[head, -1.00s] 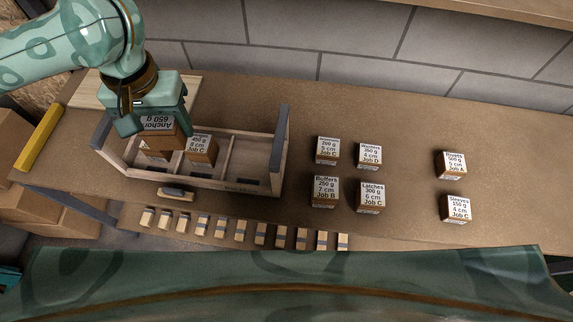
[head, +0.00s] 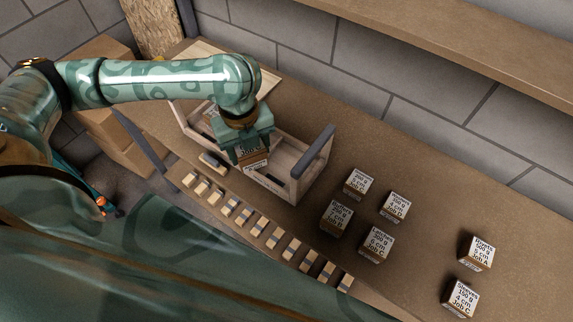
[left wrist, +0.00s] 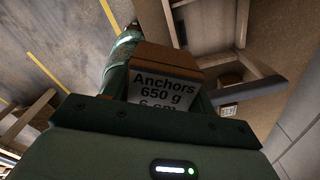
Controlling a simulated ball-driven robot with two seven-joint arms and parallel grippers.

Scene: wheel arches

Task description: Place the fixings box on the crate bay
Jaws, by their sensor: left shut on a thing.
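My left gripper (head: 250,148) is shut on the fixings box (head: 257,163), a brown box with a white label. In the left wrist view the box (left wrist: 165,58) reads "Anchors 650 g" and sits between the fingers. The wooden crate (head: 270,188) has several bays and stands on the bench under my left arm. The gripper holds the box over the middle part of the crate; whether it touches the crate I cannot tell. Another labelled box (head: 211,114) is in the crate's left part, partly hidden by my arm. My right gripper is not in view.
Several labelled boxes stand right of the crate, including Latches (head: 376,243) and Sleeves (head: 461,297). A row of small blocks (head: 251,228) lines the bench's front edge. The crate's dark end panel (head: 313,152) rises at its right. The bench right of it is partly clear.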

